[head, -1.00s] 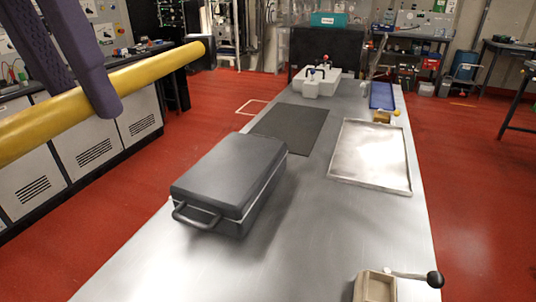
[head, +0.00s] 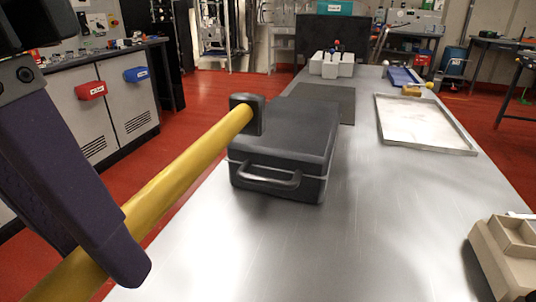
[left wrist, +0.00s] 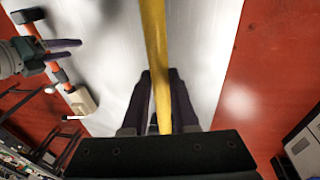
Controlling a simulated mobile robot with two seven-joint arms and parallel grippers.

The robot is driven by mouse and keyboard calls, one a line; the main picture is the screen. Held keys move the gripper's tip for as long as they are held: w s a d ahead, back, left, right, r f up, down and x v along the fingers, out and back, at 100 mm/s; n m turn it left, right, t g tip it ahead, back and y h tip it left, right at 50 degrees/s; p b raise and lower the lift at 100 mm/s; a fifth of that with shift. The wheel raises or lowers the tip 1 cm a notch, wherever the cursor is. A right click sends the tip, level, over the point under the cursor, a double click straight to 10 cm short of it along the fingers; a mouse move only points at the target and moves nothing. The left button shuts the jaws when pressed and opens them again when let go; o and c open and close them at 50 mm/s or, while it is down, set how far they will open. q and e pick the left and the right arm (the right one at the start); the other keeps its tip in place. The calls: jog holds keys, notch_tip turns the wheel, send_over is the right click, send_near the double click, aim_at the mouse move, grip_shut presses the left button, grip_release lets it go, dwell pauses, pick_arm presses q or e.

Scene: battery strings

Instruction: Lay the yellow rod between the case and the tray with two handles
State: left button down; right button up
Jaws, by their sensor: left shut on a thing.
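The yellow rod (head: 185,175) slants across the head view from the lower left to a black end cap (head: 247,114). My left gripper (head: 120,245) is shut on it; the rod also runs up between its fingers in the left wrist view (left wrist: 155,50). The dark grey case (head: 290,140), handle toward me, lies on the table. The rod's capped end overlaps the case's left side in the picture; I cannot tell whether they touch. A shallow metal tray (head: 425,125) lies right of the case; I make out no handles on it. My right gripper (left wrist: 50,55) shows by a red-orange bar (left wrist: 55,65).
A beige compartmented box (head: 505,250) stands at the table's right front. A dark mat (head: 325,98), white containers (head: 331,65) and a blue tray (head: 402,77) are farther back. Bare tabletop (head: 360,200) lies between case, metal tray and box.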

pick_arm(q)
notch_tip(320, 180, down, 15)
jog(key=shift+s+f+b, duration=0.1)
jog(key=shift+s+b, duration=0.05)
jog(key=shift+b, duration=0.6)
pick_arm(e)
jog(key=shift+a+f, duration=0.15)
jog(key=shift+f, duration=0.75)
pick_arm(q)
jog(key=shift+f+b, duration=0.35)
jog(key=shift+f, duration=2.2)
pick_arm(e)
jog(key=shift+f, duration=0.35)
jog(key=shift+f, duration=0.1)
pick_arm(q)
jog(key=shift+f, duration=0.15)
pick_arm(e)
jog(key=shift+f, duration=0.15)
pick_arm(q)
jog(key=c, duration=0.7)
grip_release()
